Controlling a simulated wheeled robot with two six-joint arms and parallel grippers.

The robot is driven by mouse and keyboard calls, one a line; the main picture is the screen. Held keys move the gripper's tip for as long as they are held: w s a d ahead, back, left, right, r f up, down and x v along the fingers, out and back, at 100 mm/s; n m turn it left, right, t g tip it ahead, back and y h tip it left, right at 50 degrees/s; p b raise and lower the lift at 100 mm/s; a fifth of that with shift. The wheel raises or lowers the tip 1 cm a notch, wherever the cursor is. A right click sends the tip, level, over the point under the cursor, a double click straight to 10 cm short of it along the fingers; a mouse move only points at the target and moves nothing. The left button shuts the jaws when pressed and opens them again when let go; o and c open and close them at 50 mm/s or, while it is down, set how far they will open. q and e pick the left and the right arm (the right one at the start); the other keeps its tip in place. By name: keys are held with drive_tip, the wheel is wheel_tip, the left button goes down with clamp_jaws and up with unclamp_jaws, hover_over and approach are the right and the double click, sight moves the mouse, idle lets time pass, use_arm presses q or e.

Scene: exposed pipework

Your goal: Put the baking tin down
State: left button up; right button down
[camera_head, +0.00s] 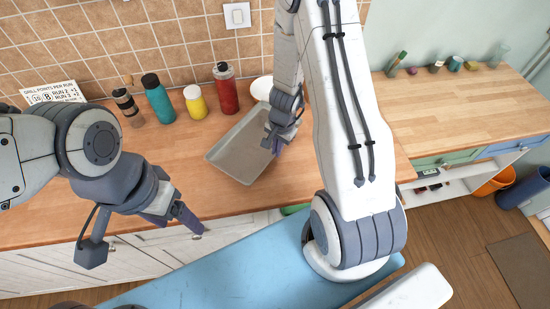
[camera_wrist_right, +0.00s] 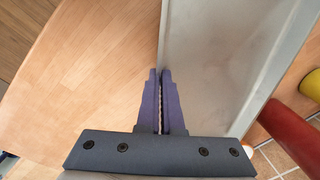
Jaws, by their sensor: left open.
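My right gripper (camera_head: 277,145) is at the tin's right side. In the right wrist view its purple fingers (camera_wrist_right: 160,95) are close together with the tin's edge between them. I cannot tell whether the tin's underside touches the counter. My left gripper (camera_head: 178,220) is open and empty, in front of the counter's edge, apart from the tin.
Behind the tin stand a red bottle (camera_head: 226,90), a yellow bottle (camera_head: 195,103), a teal bottle (camera_head: 158,98) and a dark-topped grinder (camera_head: 127,106). A white plate (camera_head: 261,88) is beside them. The right counter (camera_head: 455,110) is mostly clear, with small items at its back.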

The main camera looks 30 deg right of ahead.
sight(276, 163)
drive_tip(key=shift+f+b, duration=1.4)
drive_tip(key=shift+f, duration=0.45)
drive_tip(key=shift+f, duration=0.1)
drive_tip(key=shift+f+b, duration=0.15)
drive_tip(key=shift+b, duration=0.15)
drive_tip(key=c, duration=1.1)
unclamp_jaws()
